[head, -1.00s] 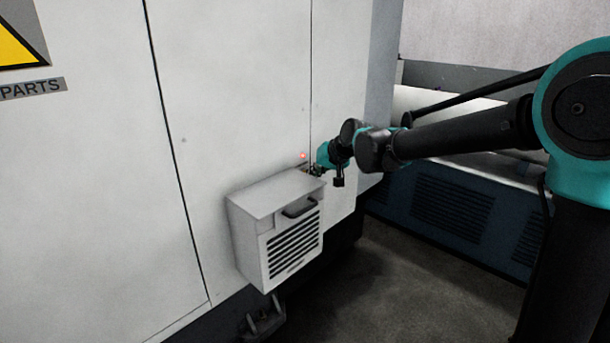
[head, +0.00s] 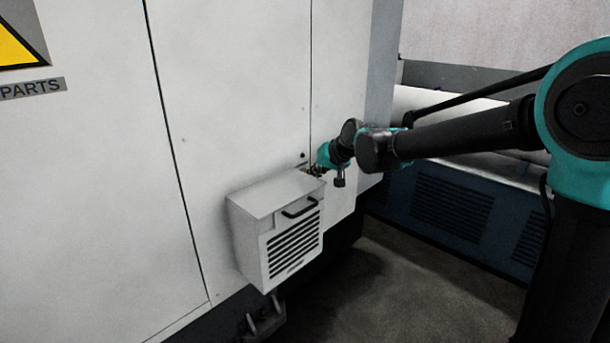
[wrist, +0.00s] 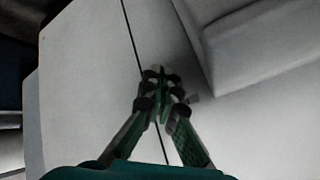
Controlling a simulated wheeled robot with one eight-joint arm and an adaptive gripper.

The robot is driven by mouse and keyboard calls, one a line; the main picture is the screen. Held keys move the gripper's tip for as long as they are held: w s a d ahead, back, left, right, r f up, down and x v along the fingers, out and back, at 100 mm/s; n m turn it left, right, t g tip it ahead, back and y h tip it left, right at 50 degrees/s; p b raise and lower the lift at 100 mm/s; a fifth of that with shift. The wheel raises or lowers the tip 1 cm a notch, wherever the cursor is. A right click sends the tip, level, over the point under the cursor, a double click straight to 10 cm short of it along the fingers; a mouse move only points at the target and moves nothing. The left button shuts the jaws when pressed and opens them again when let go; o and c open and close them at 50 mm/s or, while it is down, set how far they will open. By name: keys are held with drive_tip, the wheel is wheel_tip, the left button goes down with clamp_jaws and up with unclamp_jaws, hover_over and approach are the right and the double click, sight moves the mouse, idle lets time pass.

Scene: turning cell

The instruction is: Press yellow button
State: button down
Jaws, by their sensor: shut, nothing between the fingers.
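I cannot make out a yellow button in either view; the spot at my fingertips is too small and partly covered. My gripper (head: 313,170) is at the white machine panel (head: 230,110), just above the right end of a vented grey box. In the wrist view my gripper (wrist: 163,75) has its fingers together with nothing between them. The fingertips are close to the panel, beside its dark seam; I cannot tell whether they touch it. A small dark indicator (head: 302,155) sits on the panel just up and left of my gripper.
The vented box (head: 270,195) with a dark handle juts from the panel below my gripper. It also shows in the wrist view (wrist: 255,40) at upper right. A blue cabinet (head: 450,210) stands behind my arm. Grey floor (head: 400,290) is open in front.

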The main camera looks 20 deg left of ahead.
drive_tip(key=shift+s+d, duration=0.2)
drive_tip(key=shift+d, duration=0.15)
drive_tip(key=d, duration=0.1)
drive_tip(key=s+d, duration=0.1)
drive_tip(key=d, duration=0.1)
drive_tip(key=s+d, duration=0.1)
drive_tip(key=shift+d, duration=0.3)
idle(0.7)
drive_tip(key=d+f+m+h, duration=0.1)
drive_tip(key=d+f, duration=0.2)
drive_tip(key=d, duration=0.5)
drive_tip(key=d+f+h, duration=0.1)
drive_tip(key=d+f, duration=0.1)
drive_tip(key=d, duration=0.5)
drive_tip(key=s+d+f+m+h, duration=0.1)
drive_tip(key=s+d+f, duration=0.3)
drive_tip(key=d, duration=0.5)
drive_tip(key=s+d+f+m+h, duration=0.1)
drive_tip(key=s+d+f+h, duration=0.2)
drive_tip(key=d, duration=0.7)
drive_tip(key=s+d+f+m+h, duration=0.1)
drive_tip(key=s+d+f+m, duration=0.1)
drive_tip(key=s+d+f, duration=0.5)
drive_tip(key=s+d, duration=0.2)
drive_tip(key=s, duration=0.1)
drive_tip(key=shift+s+d+f+h, duration=0.25)
drive_tip(key=shift+s+d+h, duration=0.1)
drive_tip(key=shift+h, duration=0.05)
